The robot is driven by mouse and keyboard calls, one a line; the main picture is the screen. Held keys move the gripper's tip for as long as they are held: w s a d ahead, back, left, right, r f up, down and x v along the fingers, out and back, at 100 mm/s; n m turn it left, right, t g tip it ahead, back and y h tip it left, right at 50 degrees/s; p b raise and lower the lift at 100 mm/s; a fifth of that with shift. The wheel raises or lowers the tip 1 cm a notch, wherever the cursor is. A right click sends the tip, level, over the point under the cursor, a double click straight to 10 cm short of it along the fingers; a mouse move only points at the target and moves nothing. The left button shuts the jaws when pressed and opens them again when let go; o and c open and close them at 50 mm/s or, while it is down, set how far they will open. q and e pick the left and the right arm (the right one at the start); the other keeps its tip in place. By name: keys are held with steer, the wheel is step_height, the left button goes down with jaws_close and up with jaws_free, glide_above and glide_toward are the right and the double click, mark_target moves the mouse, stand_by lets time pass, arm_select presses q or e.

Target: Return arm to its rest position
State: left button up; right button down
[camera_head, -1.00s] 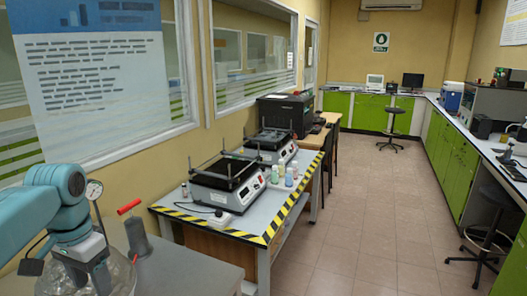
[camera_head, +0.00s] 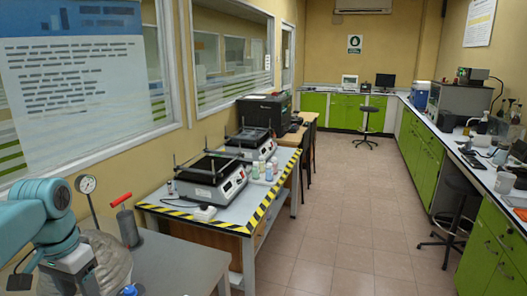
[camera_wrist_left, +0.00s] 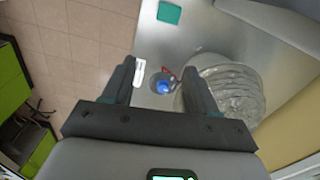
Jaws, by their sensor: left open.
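My left arm (camera_head: 35,215), teal with a grey wrist, comes in from the left in the head view, beside a clear round vessel. In the left wrist view my left gripper (camera_wrist_left: 160,75) has its two dark fingers apart, with nothing held between them. Past the fingers, a small blue-capped item (camera_wrist_left: 163,86) stands on the grey bench, apart from the gripper. Its blue top also shows at the lower edge of the head view (camera_head: 130,289). My right gripper is not in view.
The vessel (camera_wrist_left: 225,85) stands close to the left gripper. A gauge (camera_head: 87,184) and a red-handled cylinder (camera_head: 127,222) are near the arm. A table with striped edges (camera_head: 247,227) holds lab devices (camera_head: 210,178) and small bottles.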

arm_select(q)
steer(key=d+f+h, duration=0.1)
steer(key=d+f, duration=0.4)
steer(key=f, duration=0.5)
steer(key=w+d+f+h, duration=0.1)
steer(key=d+f, duration=0.4)
steer(key=f, duration=0.4)
steer(key=d+f+h, duration=0.1)
steer(key=d+f, duration=0.5)
steer(key=f, duration=0.4)
steer(key=s+d+f+n, duration=0.2)
steer(key=s+d+f, duration=0.2)
steer(key=s, duration=0.5)
steer(key=s+d+f+n, duration=0.1)
steer(key=s+d+f, duration=0.4)
steer(key=s+f, duration=0.2)
steer(key=shift+s+d+f+n+h, duration=0.3)
steer(key=shift+s+f+n+h, duration=0.1)
steer(key=shift+s, duration=0.5)
